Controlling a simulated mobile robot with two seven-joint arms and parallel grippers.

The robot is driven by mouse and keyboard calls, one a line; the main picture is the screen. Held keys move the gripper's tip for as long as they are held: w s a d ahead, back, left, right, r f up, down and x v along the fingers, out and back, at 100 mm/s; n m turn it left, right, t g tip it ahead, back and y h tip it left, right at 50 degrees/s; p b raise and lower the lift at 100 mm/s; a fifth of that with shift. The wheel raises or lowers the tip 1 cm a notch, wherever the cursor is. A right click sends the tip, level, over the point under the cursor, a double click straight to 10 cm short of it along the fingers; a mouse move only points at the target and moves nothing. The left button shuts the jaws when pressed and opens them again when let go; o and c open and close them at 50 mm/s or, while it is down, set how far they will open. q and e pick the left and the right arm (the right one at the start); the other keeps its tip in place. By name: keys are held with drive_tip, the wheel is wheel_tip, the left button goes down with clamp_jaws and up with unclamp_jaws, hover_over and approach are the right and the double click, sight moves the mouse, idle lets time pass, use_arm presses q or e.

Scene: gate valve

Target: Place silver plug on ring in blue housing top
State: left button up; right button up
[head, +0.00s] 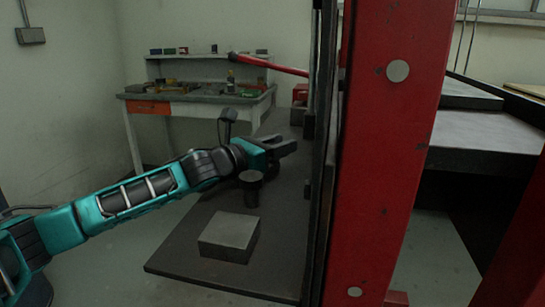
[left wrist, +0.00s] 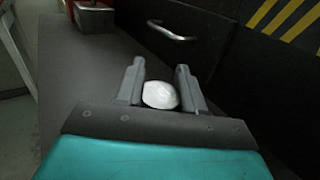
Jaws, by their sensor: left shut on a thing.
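My left gripper (head: 286,147) reaches over the dark bench in the head view. In the left wrist view its two grey fingers (left wrist: 160,82) are shut on a pale silver, rounded piece (left wrist: 160,95), which looks like the silver plug. The plug sits low between the fingers, near the palm, and its lower part is hidden. In the head view I cannot make the plug out at the gripper. I do not see a blue housing or a ring in either view. My right gripper is not in view.
A square grey block (head: 229,232) lies on the dark bench top (head: 185,262). A short dark cylinder (head: 251,188) shows just below my left wrist. A red post (head: 385,160) stands to the right. The left wrist view shows a metal handle (left wrist: 172,33) and a metal box (left wrist: 96,17).

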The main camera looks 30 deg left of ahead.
use_arm(q)
clamp_jaws()
drive_tip(key=shift+r, duration=0.1)
drive_tip(key=shift+r, duration=0.5)
wheel_tip(320, 180, up, 19)
drive_tip(key=p, duration=1)
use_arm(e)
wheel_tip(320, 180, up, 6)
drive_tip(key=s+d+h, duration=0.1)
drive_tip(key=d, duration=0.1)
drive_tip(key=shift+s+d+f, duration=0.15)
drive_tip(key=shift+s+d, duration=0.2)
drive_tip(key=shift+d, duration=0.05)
